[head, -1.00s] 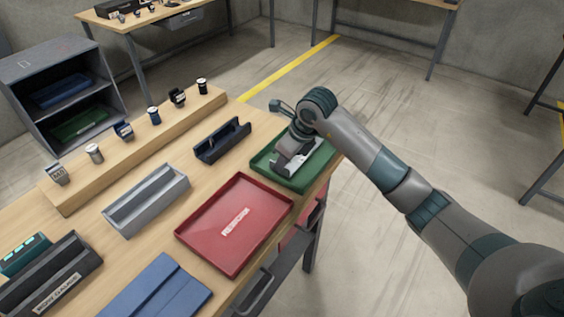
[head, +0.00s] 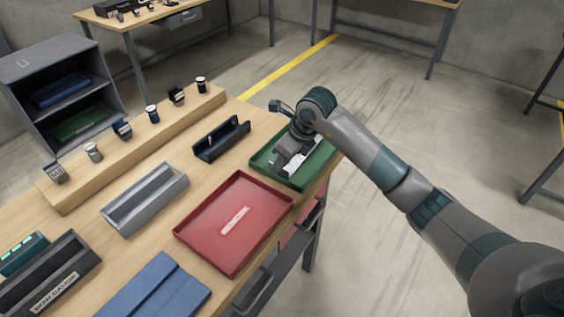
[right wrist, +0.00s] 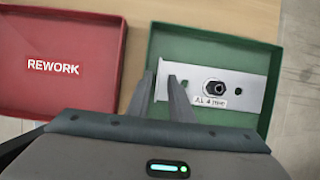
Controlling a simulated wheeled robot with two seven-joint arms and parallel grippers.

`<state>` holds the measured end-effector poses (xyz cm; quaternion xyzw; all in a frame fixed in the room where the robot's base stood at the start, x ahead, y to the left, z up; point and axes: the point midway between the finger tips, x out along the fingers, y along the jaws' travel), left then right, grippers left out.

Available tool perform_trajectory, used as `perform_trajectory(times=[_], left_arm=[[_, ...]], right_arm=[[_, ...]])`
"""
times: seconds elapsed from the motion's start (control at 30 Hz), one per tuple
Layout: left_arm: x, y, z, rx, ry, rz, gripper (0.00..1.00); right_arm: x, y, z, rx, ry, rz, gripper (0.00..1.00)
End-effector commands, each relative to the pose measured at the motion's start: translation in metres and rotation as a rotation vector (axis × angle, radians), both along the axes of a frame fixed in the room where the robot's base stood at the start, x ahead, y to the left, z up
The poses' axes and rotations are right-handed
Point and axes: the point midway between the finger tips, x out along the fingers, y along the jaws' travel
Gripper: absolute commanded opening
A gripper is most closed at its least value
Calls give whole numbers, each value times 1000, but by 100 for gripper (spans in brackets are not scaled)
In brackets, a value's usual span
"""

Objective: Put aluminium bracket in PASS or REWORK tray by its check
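The aluminium bracket (right wrist: 240,88) is a silver plate with a dark round fitting and a small label reading about "AL 4 mm". It lies in the green tray (right wrist: 205,42); part of it also shows in the head view (head: 294,163). No lettering shows on the green tray (head: 290,180). My right gripper (right wrist: 162,78) is over this tray, its two fingers apart, with the bracket's left end flange between them and a gap visible. In the head view my right gripper (head: 281,157) partly hides the bracket. The red REWORK tray (right wrist: 60,90) is empty. My left gripper is out of view.
The red tray (head: 205,250) lies beside the green one at the table's edge. A dark cradle (head: 222,140), a grey channel block (head: 145,200), a blue mat (head: 155,290) and a gauge holder (head: 50,275) share the table. A wooden ledge (head: 135,150) carries several small parts.

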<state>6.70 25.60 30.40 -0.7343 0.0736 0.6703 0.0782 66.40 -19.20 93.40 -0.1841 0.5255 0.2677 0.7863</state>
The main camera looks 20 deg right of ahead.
Motion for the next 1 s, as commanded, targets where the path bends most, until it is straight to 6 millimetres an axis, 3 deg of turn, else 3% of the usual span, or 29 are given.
perform_trajectory(times=[0.17,0.27,0.53,0.7,1.0], left_arm=[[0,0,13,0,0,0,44],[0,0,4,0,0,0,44],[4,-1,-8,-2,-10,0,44],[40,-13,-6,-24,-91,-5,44],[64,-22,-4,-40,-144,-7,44]], right_arm=[[0,2,15,4,-2,2,21],[-3,-3,24,2,-6,2,21],[-19,-15,71,1,-7,2,21],[-28,-22,98,1,-7,1,21],[-36,-27,121,1,-2,1,21]])
